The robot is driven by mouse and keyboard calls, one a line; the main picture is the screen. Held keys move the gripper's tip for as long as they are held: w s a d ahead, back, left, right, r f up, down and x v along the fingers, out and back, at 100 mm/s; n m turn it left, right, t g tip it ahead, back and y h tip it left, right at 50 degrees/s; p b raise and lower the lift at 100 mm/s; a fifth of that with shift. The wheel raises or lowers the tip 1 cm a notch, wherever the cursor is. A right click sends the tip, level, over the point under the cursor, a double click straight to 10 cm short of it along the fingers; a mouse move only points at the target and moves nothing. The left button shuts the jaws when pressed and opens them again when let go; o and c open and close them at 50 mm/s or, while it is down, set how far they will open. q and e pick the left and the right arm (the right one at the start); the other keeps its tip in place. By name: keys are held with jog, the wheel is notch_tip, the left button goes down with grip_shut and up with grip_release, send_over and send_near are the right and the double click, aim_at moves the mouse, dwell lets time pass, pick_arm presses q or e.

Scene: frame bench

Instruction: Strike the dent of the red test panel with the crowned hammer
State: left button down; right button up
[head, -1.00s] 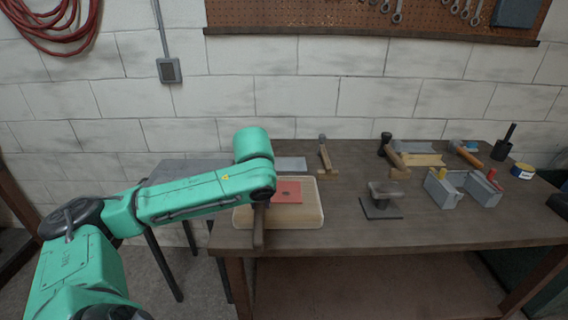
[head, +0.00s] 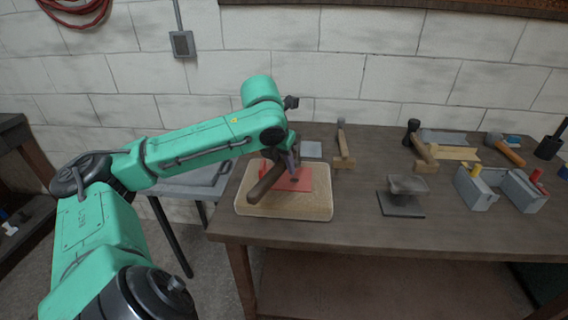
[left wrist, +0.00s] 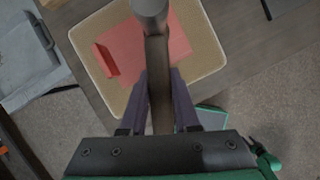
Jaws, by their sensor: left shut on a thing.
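My left gripper (head: 291,160) is shut on a hammer with a brown handle (head: 266,184); in the left wrist view the handle (left wrist: 160,85) runs between the fingers to a grey round head (left wrist: 150,10). The red test panel (head: 303,184) lies on a pale, rounded pad (head: 310,209) at the bench's left end. The hammer is above the panel, with its handle slanting across it. In the left wrist view the hammer covers part of the panel (left wrist: 122,52). I cannot make out the dent clearly or tell whether the hammer touches the panel. My right gripper is out of view.
Other hammers rest behind and to the right, one upright-looking (head: 342,145), one dark-headed (head: 418,145), one at far right (head: 506,149). A small anvil-like block on a dark plate (head: 402,199) stands right of the pad. Grey boxes (head: 477,189) stand farther right. A grey side table (head: 185,187) is at left.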

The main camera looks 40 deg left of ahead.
pick_arm(q)
jog(key=shift+f, duration=0.5)
jog(key=shift+r, duration=0.15)
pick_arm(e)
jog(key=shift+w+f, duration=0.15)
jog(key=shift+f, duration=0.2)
pick_arm(q)
notch_tip(320, 180, down, 6)
jog(key=b, duration=0.6)
jog(key=shift+s+f, duration=0.15)
jog(key=shift+f, duration=0.05)
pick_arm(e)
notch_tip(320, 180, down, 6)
pick_arm(q)
notch_tip(320, 180, up, 10)
jog(key=p, duration=1)
jog(key=shift+f, duration=0.3)
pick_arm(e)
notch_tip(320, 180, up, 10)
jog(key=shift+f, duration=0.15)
